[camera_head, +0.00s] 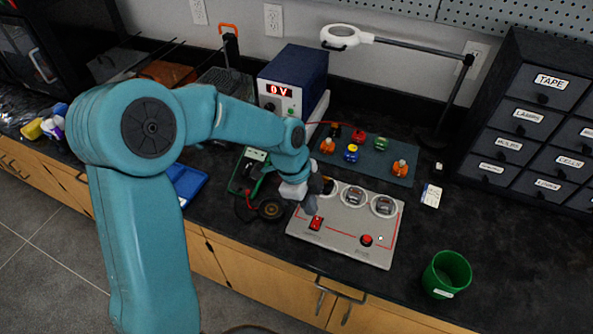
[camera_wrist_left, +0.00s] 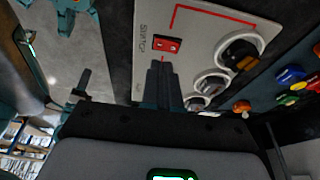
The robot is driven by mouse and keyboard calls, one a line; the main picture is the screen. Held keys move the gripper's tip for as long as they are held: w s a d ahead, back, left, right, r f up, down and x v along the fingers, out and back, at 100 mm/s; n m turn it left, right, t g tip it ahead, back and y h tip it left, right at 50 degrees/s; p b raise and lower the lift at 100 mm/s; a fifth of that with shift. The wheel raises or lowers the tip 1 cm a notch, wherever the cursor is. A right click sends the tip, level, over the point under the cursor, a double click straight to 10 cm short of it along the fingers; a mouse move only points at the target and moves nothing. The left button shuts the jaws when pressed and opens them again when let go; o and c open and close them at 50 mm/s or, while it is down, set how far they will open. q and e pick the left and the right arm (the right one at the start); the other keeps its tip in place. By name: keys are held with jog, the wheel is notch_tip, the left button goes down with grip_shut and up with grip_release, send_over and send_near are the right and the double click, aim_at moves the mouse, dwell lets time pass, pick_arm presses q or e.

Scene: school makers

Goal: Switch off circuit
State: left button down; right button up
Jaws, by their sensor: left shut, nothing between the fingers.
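The circuit board (camera_head: 343,253) is a light grey panel with red lines, lying on the dark bench. It carries a red switch (camera_head: 316,222) at its left, a red round button (camera_head: 366,240) and a row of round white-ringed holders (camera_head: 353,196). In the left wrist view the red switch (camera_wrist_left: 167,45) sits beside a printed label. My left gripper (camera_head: 308,208) is shut and empty, just behind the switch over the board. Its closed fingers (camera_wrist_left: 163,72) point at the switch; I cannot tell whether they touch it. My right gripper is not in view.
A blue power supply (camera_head: 293,80) showing "0 V" stands behind. A meter (camera_head: 250,168) lies left of the board. A mat (camera_head: 395,172) with coloured parts, a magnifier lamp (camera_head: 345,37) and drawers (camera_head: 535,120) are behind and right. A green cup (camera_head: 446,273) stands at the front right.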

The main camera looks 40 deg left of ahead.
pick_arm(q)
jog(key=w+v, duration=0.1)
jog(key=v, duration=0.7)
jog(key=shift+r, duration=0.45)
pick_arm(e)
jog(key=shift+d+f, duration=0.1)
pick_arm(q)
jog(key=shift+s, duration=0.15)
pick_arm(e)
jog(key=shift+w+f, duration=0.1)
